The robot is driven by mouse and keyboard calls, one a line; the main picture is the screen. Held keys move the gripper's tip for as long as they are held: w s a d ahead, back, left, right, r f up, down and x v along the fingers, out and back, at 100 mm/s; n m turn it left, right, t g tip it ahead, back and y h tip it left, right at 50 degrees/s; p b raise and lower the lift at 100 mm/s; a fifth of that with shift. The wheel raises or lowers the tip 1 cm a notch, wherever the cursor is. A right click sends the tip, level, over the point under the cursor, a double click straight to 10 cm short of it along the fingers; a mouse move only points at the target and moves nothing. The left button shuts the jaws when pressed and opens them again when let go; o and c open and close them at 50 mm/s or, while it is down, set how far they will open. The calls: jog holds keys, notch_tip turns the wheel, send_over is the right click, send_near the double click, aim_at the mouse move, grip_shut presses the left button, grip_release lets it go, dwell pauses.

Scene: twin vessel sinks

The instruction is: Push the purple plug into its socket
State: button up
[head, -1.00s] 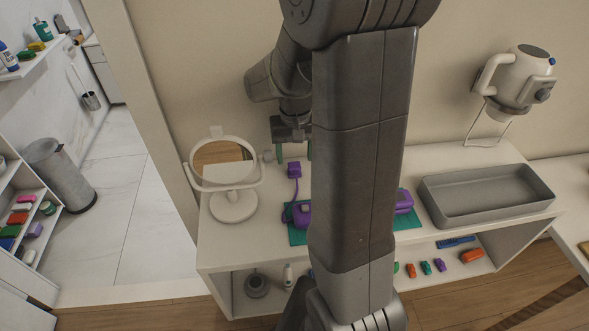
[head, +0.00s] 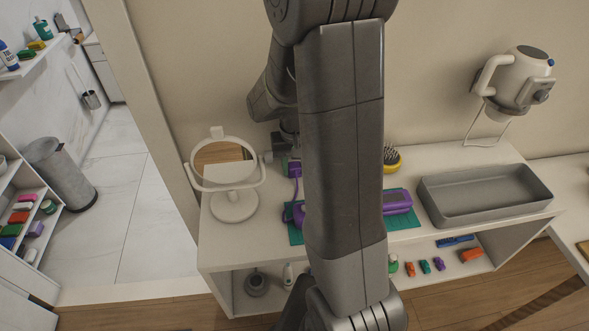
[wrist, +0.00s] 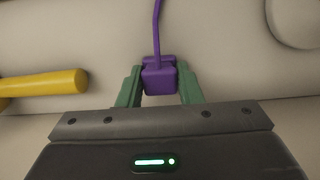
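The purple plug (wrist: 160,80) sits between the two green fingers of my gripper (wrist: 159,86) in the wrist view. The fingers lie close against both of its sides, with hardly any gap. Its purple cord (wrist: 157,30) runs away from it. In the head view the plug (head: 294,168) shows at the back of the white counter, right of the mirror. The cord leads towards a purple device (head: 398,202) on a teal mat (head: 397,223). My arm hides the middle of the device and most of my gripper. I cannot make out the socket.
A round mirror (head: 234,205) stands just left of the plug. A grey tray (head: 487,212) fills the counter's right side. The wall is close behind.

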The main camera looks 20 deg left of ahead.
jog(key=shift+r, duration=0.15)
notch_tip(320, 180, up, 28)
dwell(0.7)
dwell(0.8)
